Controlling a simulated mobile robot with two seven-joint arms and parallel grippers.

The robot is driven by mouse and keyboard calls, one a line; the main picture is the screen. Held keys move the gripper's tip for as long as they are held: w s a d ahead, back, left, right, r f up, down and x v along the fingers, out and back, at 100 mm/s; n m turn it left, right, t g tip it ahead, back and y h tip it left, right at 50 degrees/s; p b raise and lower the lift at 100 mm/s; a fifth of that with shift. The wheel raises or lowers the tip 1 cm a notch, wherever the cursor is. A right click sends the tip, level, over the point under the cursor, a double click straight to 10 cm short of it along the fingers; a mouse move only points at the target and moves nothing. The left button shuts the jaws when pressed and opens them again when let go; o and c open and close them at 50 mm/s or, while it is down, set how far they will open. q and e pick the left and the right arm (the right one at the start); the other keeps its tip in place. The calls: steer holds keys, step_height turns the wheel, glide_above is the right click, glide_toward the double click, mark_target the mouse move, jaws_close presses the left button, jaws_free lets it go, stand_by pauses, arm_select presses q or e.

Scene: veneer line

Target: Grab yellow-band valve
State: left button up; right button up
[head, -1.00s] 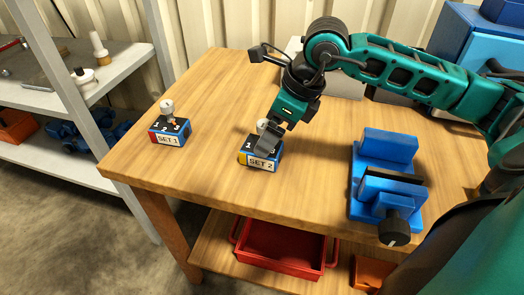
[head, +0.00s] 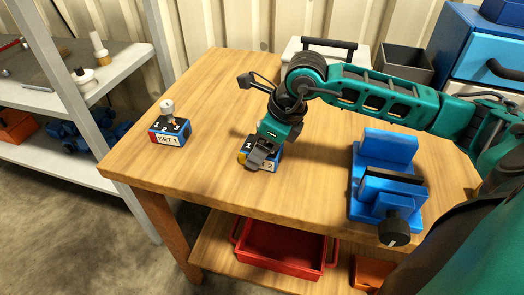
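A small block labelled SET 2, blue with a yellow band on its left end (head: 242,158), sits near the front edge of the wooden bench. My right gripper (head: 257,160) points down in front of and over this block, hiding most of its top and part of its label. Any fitting on top of it is hidden; I cannot tell whether the fingers touch anything or how far apart they are. A matching block, SET 1 (head: 170,135), with a red end, stands to the left and carries a round white-topped fitting (head: 167,107). My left gripper is not in view.
A blue vise (head: 385,190) with a black knob stands on the bench (head: 205,90) to the right. A white case (head: 300,46) with a black handle and a grey bin (head: 405,65) are at the back. A red tray (head: 283,248) is below. The bench's back left is clear.

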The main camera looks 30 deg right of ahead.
steer(key=shift+r, duration=0.1)
steer(key=c, duration=1)
steer(key=shift+o, duration=0.2)
steer(key=shift+r, duration=0.1)
